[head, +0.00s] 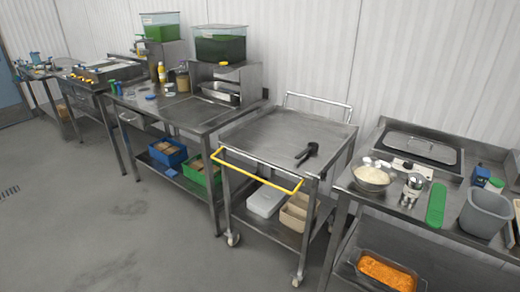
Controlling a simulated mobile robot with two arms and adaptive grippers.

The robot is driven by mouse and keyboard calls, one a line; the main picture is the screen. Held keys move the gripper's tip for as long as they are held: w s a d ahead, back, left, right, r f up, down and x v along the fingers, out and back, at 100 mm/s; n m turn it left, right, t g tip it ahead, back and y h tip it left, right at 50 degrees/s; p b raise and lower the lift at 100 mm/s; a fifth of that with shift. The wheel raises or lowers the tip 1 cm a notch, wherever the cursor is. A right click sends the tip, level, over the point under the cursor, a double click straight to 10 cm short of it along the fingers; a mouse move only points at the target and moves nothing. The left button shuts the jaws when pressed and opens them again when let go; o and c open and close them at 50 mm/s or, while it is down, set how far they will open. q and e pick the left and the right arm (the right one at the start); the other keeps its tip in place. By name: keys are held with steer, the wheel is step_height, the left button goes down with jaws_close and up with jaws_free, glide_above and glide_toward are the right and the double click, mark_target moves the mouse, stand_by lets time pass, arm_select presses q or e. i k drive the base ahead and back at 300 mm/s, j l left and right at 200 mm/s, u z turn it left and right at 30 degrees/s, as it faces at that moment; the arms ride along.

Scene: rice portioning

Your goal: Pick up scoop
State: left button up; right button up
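A small black object with a rounded end and a short handle (307,153) lies on the top of the steel cart (265,130); it looks like a scoop, but it is too small to be sure. A metal bowl (371,184) of white rice stands on the steel counter at the right. Just right of the bowl is a shiny metal item (412,189) whose kind I cannot tell. Neither of my grippers is in view.
The cart has a yellow front handle (258,169) and boxes on its lower shelf. A green board (436,205) and a grey bin (484,213) are on the right counter. An orange-filled tray (386,271) sits below. Most of the cart top and the floor in front are clear.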

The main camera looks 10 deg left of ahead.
mark_target(312, 147)
steer(key=z, duration=1.7)
steer(key=j+z, duration=0.3)
steer(key=k+j+z, duration=0.15)
steer(key=j+z, duration=0.15)
steer(key=j, duration=0.15)
steer(key=k+j+z, duration=0.1)
steer(key=j+z, duration=0.2)
steer(key=j, duration=0.1)
